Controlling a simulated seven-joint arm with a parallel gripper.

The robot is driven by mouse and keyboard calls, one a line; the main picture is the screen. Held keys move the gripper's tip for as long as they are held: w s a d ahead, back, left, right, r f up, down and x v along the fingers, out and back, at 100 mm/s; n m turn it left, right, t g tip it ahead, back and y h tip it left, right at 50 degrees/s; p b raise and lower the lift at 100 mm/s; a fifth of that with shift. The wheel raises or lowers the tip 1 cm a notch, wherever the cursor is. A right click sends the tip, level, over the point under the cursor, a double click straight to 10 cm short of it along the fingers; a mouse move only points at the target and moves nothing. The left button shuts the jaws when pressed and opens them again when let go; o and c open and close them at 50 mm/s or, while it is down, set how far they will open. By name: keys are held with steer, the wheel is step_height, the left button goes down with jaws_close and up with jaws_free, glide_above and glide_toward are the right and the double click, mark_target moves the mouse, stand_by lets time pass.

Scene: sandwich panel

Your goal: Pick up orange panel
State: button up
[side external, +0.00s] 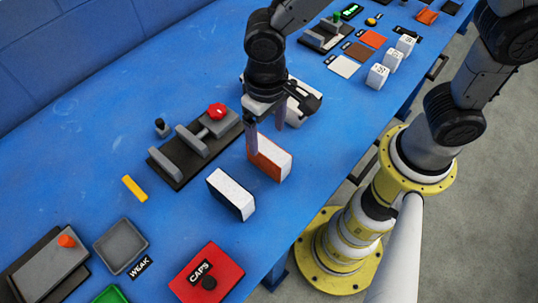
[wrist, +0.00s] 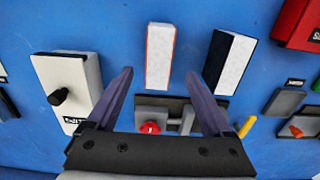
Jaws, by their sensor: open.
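The orange panel (side external: 264,160) stands upright on the blue table, an orange face to the left and a white face to the right. In the wrist view the orange panel (wrist: 160,57) shows mostly white with thin orange edges. My gripper (side external: 266,138) is open above and beside it, one finger overlapping its left end in the side view. In the wrist view my gripper (wrist: 160,76) has its fingertips on either side of the panel's near end, nothing held. I cannot tell whether a finger touches the panel.
A black-and-white panel (side external: 233,193) stands close by. A dark fixture with grey blocks and a red knob (side external: 217,111) lies to the left. A white switch box (wrist: 70,85) is on the other side. A red box (side external: 228,268) and a grey tray (side external: 120,246) lie toward the front.

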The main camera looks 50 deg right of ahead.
mark_target(269, 149)
steer(key=shift+s+d+f, duration=0.1)
steer(key=shift+f, duration=1.5)
steer(key=shift+s+f, duration=0.1)
steer(key=shift+f, duration=1.45)
jaws_close()
